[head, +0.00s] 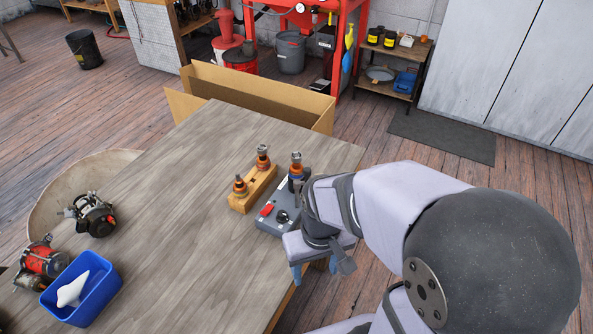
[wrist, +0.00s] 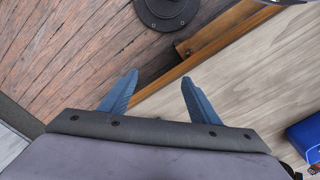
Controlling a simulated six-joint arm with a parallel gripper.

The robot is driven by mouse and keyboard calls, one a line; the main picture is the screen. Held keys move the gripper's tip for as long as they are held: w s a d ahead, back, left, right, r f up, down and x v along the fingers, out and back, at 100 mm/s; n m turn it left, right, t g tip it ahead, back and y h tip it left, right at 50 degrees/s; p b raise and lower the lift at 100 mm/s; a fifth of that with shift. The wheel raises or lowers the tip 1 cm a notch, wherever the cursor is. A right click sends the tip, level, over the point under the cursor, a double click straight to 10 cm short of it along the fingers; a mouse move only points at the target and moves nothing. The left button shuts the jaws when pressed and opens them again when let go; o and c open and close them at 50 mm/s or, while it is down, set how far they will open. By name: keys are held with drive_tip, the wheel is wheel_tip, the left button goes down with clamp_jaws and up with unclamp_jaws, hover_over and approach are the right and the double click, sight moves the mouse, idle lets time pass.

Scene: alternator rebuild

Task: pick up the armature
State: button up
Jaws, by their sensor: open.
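Several upright parts with copper-orange bodies and metal tops, which look like armatures, stand near the table's right end in the head view. A taller one (head: 263,157) and a shorter one (head: 240,186) stand in a wooden block (head: 246,204). Another armature-like part (head: 296,172) stands at the grey device (head: 268,224), partly hidden by my arm. My gripper (head: 316,270) is at the table's right edge, in front of and right of that device. In the wrist view my gripper (wrist: 160,88) has its blue fingers apart, with nothing between them.
The wooden table (head: 185,200) is clear in its middle. A blue bin (head: 98,300) with a white object stands at the left, near a red-and-black part (head: 42,262) and a dark alternator-like part (head: 93,215). An open cardboard box (head: 250,97) is beyond the table's far edge.

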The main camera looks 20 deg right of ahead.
drive_tip(key=w+r+n+t+p, duration=0.25)
drive_tip(key=w+r, duration=0.25)
drive_tip(key=w, duration=0.4)
drive_tip(key=w+r+n+t+p, duration=0.1)
drive_tip(key=w+r+t+p, duration=0.3)
drive_tip(key=w, duration=0.6)
drive_tip(key=m+g+b, duration=0.1)
drive_tip(key=g+b, duration=0.1)
hover_over(298, 167)
drive_tip(key=s, duration=0.2)
drive_tip(key=shift+w+d+f+y, duration=0.15)
drive_tip(key=shift+f+y, duration=0.25)
drive_tip(key=shift+f, duration=0.2)
drive_tip(key=shift+d+f+m, duration=0.1)
drive_tip(key=shift+f+m, duration=0.2)
drive_tip(key=shift+m, duration=0.05)
drive_tip(key=shift+s+p+x, duration=0.15)
drive_tip(key=shift+p+x, duration=0.55)
drive_tip(key=shift+x, duration=1.05)
drive_tip(key=shift+s+p+x, duration=0.2)
drive_tip(key=shift+p+x, duration=0.5)
drive_tip(key=shift+x, duration=1.1)
drive_tip(key=shift+f, duration=0.15)
drive_tip(key=c, duration=1.3)
drive_tip(key=shift+w, duration=0.1)
clamp_jaws()
